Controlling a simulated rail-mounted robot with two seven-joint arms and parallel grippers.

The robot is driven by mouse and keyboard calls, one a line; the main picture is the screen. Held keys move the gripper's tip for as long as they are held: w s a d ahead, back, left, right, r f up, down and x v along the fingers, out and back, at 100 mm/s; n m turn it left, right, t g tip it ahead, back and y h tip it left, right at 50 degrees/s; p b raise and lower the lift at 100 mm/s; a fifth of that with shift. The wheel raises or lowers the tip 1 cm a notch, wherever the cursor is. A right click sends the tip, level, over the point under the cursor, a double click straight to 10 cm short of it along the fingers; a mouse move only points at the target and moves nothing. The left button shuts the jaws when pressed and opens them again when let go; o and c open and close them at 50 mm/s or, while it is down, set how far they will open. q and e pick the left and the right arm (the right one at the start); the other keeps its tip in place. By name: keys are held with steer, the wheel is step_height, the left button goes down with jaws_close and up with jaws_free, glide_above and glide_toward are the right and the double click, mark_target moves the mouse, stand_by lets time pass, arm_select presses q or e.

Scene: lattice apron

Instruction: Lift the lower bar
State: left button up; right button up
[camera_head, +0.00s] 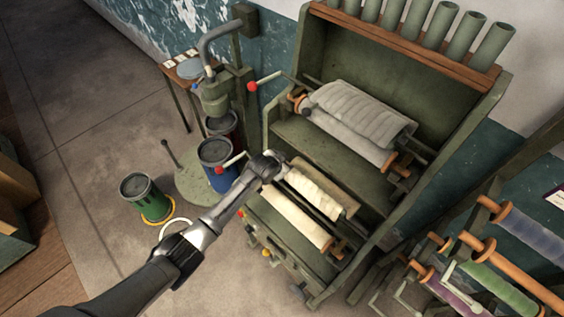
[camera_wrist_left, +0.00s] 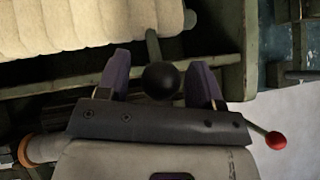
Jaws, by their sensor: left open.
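A green machine frame (camera_head: 385,205) holds an upper and a lower pair of rollers. The lower pair, wrapped in cream cloth (camera_head: 292,218), also shows in the left wrist view (camera_wrist_left: 70,25). My left gripper (camera_head: 275,168) is at the left end of the lower rollers. In the left wrist view my left gripper (camera_wrist_left: 160,85) is open, its two fingers on either side of a black ball knob (camera_wrist_left: 160,78) on a short green rod. A pale bar (camera_wrist_left: 225,62) runs behind. I cannot tell whether the fingers touch the knob or which part is the lower bar. My right gripper is not in view.
A lever with a red ball (camera_head: 220,170) sticks out close to my left gripper, also in the left wrist view (camera_wrist_left: 276,140). Another red-ball lever (camera_head: 253,86) is above. Blue (camera_head: 217,165) and green (camera_head: 140,190) buckets stand left. Coloured rolls (camera_head: 500,285) are at lower right.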

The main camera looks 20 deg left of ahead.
arm_select(q)
steer(key=shift+s, duration=0.1)
steer(key=d+v, duration=0.1)
steer(key=v, duration=1.2)
steer(key=shift+s+a+r, duration=0.2)
steer(key=shift+a+r, duration=0.15)
steer(key=shift+a, duration=0.15)
steer(key=s+r+n+y, duration=0.1)
steer(key=s+r+n, duration=0.1)
steer(key=s+r, duration=0.65)
steer(key=s+d+f+g+p, duration=0.1)
steer(key=s+f+g+p, duration=0.1)
steer(key=s, duration=0.7)
steer(key=s+f+n+g+p, duration=0.1)
steer(key=s+f, duration=0.3)
steer(key=s, duration=0.4)
steer(key=s+d+f+g+p, duration=0.1)
steer(key=s+f+g+p, duration=0.1)
steer(key=s, duration=0.7)
steer(key=shift+s+d+f+g+p, duration=0.3)
steer(key=shift+s+f+p, duration=0.1)
steer(key=shift+f, duration=0.2)
